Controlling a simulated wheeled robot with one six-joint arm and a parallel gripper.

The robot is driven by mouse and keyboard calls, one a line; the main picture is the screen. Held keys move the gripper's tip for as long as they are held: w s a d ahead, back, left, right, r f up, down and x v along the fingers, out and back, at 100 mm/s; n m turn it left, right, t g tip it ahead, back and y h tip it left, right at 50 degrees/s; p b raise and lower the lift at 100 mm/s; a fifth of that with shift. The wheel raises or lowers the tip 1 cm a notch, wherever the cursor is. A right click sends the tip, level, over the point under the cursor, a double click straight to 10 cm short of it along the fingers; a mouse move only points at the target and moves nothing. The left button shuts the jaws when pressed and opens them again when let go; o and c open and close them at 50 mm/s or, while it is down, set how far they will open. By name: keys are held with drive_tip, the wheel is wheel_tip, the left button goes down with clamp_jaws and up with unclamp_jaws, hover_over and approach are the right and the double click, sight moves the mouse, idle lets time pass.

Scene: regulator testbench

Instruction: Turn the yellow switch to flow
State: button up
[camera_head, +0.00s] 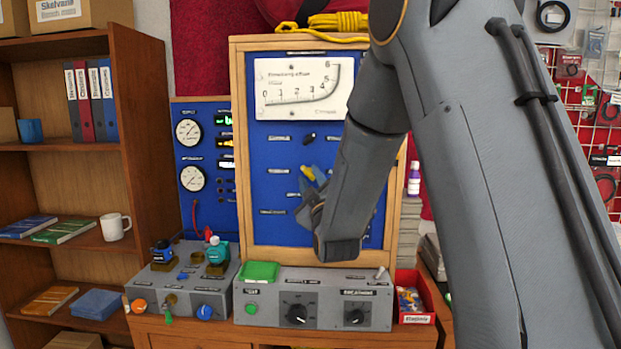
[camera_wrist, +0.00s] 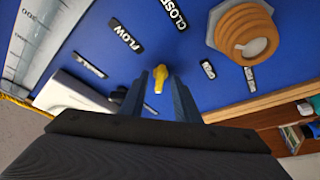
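The small yellow switch (camera_wrist: 160,74) is on the blue panel, which shows in the wrist view and, as the upright board (camera_head: 283,155), in the head view. The switch lies between the two fingers of my gripper (camera_wrist: 159,84). The fingers stand apart, with blue gaps visible on both sides of the switch. The FLOW label (camera_wrist: 126,36) is up and left of the switch, and the CLOSED label (camera_wrist: 174,13) is up and right. In the head view my gripper is at the panel, and a yellow bit (camera_head: 308,173) shows by its fingers. Which label the switch points to is unclear.
A large copper-coloured threaded fitting (camera_wrist: 245,32) sticks out right of the switch. A white gauge plate (camera_head: 297,88) is higher on the panel. Grey control boxes (camera_head: 270,316) with knobs stand below. A wooden frame (camera_head: 242,150) edges the panel.

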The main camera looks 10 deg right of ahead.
clamp_jaws()
